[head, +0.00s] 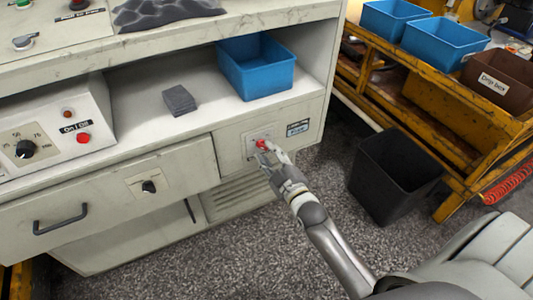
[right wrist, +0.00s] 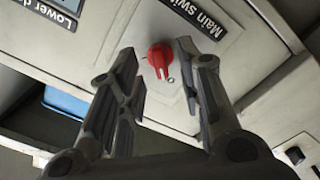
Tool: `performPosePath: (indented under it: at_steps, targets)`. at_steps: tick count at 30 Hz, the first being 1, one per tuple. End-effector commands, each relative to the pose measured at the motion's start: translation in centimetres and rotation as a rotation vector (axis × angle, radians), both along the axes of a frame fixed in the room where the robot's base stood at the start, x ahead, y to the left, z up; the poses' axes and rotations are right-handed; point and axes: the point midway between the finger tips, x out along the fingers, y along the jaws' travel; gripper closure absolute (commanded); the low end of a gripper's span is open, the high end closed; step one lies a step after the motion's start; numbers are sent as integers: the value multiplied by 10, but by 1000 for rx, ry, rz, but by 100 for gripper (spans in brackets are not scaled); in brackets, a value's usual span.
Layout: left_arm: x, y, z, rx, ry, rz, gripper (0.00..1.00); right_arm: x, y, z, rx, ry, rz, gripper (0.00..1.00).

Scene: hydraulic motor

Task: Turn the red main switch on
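The red main switch (head: 261,144) is a small red knob on a light plate at the right end of the cabinet front. In the right wrist view the red knob (right wrist: 160,57) sits below a black label reading "Main swi…" (right wrist: 209,17). My right gripper (head: 267,151) is right in front of the knob in the head view. In the right wrist view its two fingers (right wrist: 157,58) are spread, with the knob between and beyond their tips. I cannot tell whether a finger touches it. My left gripper is not in view.
A blue bin (head: 256,68) and a dark grey block (head: 180,100) stand on the cabinet shelf. A control box (head: 60,130) with a dial and red button is at the left. A black waste bin (head: 391,178) stands on the floor beside a yellow rack (head: 455,165).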

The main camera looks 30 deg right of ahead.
Motion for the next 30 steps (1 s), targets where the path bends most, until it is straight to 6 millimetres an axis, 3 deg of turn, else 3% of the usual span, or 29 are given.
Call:
performPosePath:
  at_steps: [6, 15, 23, 30]
  targets:
    - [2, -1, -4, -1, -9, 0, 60, 17, 0, -1, 1, 1, 1, 67]
    - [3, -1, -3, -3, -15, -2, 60, 19, 0, 0, 1, 1, 1, 67]
    - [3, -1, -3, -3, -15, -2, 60, 18, 0, 0, 1, 1, 0, 98]
    - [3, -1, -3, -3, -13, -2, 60, 18, 0, 0, 4, 1, 0, 100]
